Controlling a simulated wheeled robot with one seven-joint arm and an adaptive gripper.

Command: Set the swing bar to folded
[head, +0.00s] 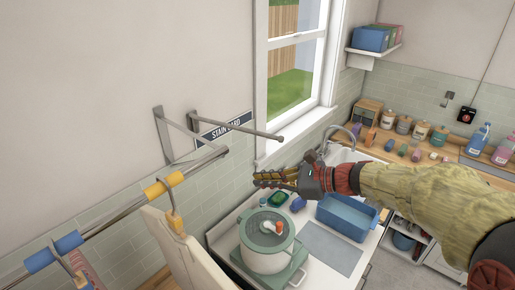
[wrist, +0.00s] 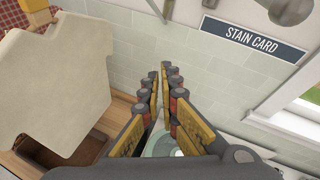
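A grey metal swing bar (head: 238,127) sticks out from a wall bracket beside the window and ends in a round knob. In the wrist view a grey rounded metal part, probably its end (wrist: 289,8), shows at the top right edge. My gripper (head: 256,179) is in front of the wall, below and a little left of the bar's knob in the picture, and apart from it. In the wrist view my gripper (wrist: 160,68) has its two fingers apart with a narrow empty gap between them. Nothing is held.
A rail (head: 120,213) with yellow and blue sleeves and a hanging beige cloth (head: 185,250) is at left. The "STAIN CARD" sign (head: 226,127) is behind the bar. Below are a lidded pot (head: 267,255), a blue basin (head: 346,216) and a sink (head: 348,156). The window (head: 290,75) is behind.

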